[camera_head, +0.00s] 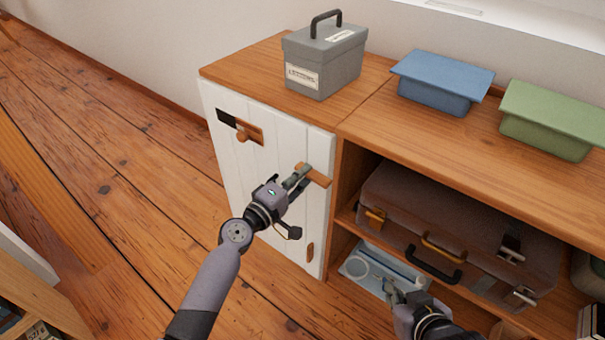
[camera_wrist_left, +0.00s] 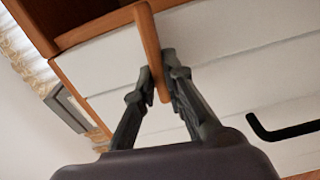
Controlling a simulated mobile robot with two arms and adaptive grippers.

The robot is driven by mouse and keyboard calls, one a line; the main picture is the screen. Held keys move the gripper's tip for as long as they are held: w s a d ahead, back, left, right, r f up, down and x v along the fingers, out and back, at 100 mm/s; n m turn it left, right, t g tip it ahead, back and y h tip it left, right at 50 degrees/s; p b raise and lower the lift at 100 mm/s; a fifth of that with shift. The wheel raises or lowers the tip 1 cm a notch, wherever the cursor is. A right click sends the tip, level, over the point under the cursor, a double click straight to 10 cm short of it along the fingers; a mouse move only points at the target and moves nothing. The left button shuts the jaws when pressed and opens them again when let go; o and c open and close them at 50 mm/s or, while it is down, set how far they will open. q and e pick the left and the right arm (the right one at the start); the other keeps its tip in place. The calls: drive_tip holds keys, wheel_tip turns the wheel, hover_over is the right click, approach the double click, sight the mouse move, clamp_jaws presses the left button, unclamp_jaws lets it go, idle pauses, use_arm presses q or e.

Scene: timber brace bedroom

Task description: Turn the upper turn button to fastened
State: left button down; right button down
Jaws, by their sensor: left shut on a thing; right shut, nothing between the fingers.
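The white cabinet door (camera_head: 235,165) stands in its frame. The upper turn button (camera_head: 318,177) is a wooden strip near the door's right edge. It lies roughly crosswise, its right end at the edge. In the left wrist view, the turn button (camera_wrist_left: 150,40) reaches up toward the wooden frame. My left gripper (camera_head: 303,172) is shut on the turn button, its fingers on both sides of its near end in the left wrist view (camera_wrist_left: 160,83). A lower wooden turn button (camera_head: 310,252) lies upright on the door. My right gripper (camera_head: 391,287) is shut and empty before the lower shelf.
A black handle (camera_wrist_left: 285,130) shows on the right in the wrist view. A grey box (camera_head: 325,62), blue box (camera_head: 440,80) and green box (camera_head: 550,120) stand on top. A brown suitcase (camera_head: 450,225) fills the shelf.

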use_arm(q)
drive_tip(key=shift+f+n, duration=0.15)
drive_tip(key=shift+n, duration=0.45)
drive_tip(key=c, duration=1.7)
unclamp_jaws()
drive_tip(key=shift+o, duration=0.2)
drive_tip(key=shift+a, duration=0.1)
drive_tip(key=v, duration=1.2)
